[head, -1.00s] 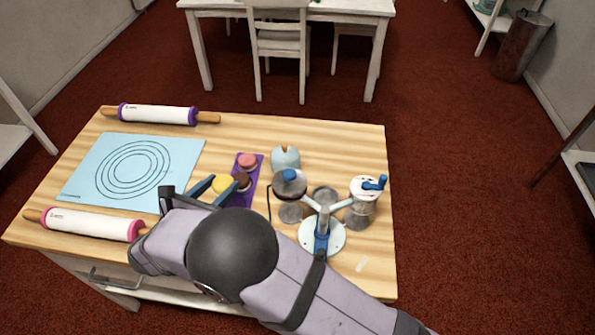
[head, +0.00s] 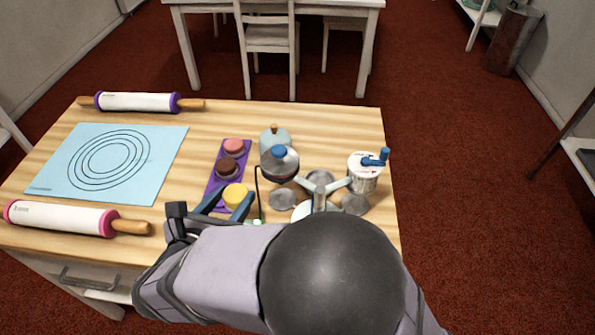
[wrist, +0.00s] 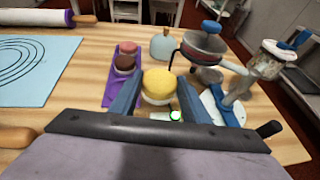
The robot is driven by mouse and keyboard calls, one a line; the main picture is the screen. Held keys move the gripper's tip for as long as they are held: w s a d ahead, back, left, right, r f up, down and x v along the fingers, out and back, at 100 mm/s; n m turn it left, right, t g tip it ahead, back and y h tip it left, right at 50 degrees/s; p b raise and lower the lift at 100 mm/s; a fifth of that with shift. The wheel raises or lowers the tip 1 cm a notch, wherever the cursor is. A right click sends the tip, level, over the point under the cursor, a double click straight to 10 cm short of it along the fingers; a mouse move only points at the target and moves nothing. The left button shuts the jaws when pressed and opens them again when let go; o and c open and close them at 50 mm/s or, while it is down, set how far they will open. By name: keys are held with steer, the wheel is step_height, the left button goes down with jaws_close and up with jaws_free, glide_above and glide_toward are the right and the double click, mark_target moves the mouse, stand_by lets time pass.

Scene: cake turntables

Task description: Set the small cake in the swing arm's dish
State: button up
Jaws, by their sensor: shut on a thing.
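My gripper (head: 230,201) is shut on a small yellow cake (head: 235,193) with a pale base. In the wrist view the cake (wrist: 158,85) sits between the two blue fingers. In the head view it is over the front end of the purple tray; I cannot tell its exact height. The swing-arm stand (head: 320,190) is to the right of the gripper, with pale arms spreading from a central post. Grey round dishes show around it, one at the left (head: 283,199) and one at the right (head: 355,204). My arm hides part of the stand's base.
The purple tray (head: 214,186) carries a pink cake (head: 234,147) and a brown cake (head: 227,168). A blue-knobbed vessel (head: 279,165) and a white canister with a blue crank (head: 364,172) stand close to the stand. A blue mat (head: 60,165) and two rolling pins lie left.

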steer(key=shift+w+d+f, duration=0.2)
steer(key=shift+w+d, duration=0.05)
steer(key=shift+w, duration=0.1)
glide_above(260, 182)
steer(key=s, duration=0.2)
step_height(260, 182, down, 6)
steer(key=shift+s+a+r, duration=0.1)
steer(key=shift+a+r, duration=0.05)
steer(key=shift+w+f, duration=1)
steer(key=shift+w, duration=0.15)
steer(key=shift+f, duration=0.15)
steer(key=o, duration=1)
